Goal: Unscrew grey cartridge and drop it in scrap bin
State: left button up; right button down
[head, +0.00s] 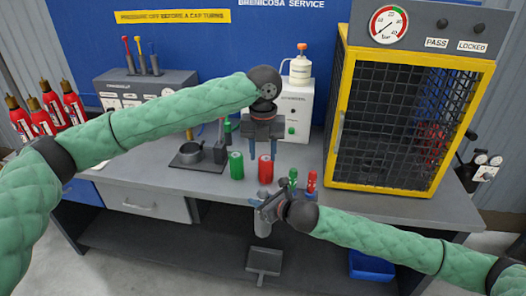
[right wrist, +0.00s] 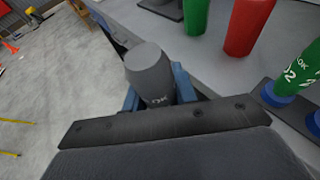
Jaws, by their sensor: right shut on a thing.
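The grey cartridge (head: 262,226) is held in my right gripper (head: 268,205), in front of the bench's front edge and clear of the bench top. In the right wrist view the grey cartridge (right wrist: 150,72) stands between the blue fingers, with "OK" lettering on its side.
A green can (head: 236,166) and a red can (head: 265,170) stand on the bench behind my right gripper. Small green (head: 293,179) and red (head: 311,182) cartridges stand close to its right. A yellow-framed mesh cage (head: 400,130) fills the bench's right side. Red extinguishers (head: 52,104) stand far left.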

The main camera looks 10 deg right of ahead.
aim_at(263, 189)
pick_arm(q)
notch_tip(263, 189, down, 12)
jog(key=shift+m, duration=1.1)
grip_shut()
jog(key=c, duration=0.8)
grip_release()
jog(key=shift+n, duration=2.1)
jog(key=shift+c, duration=0.2)
jog(key=o, duration=1.1)
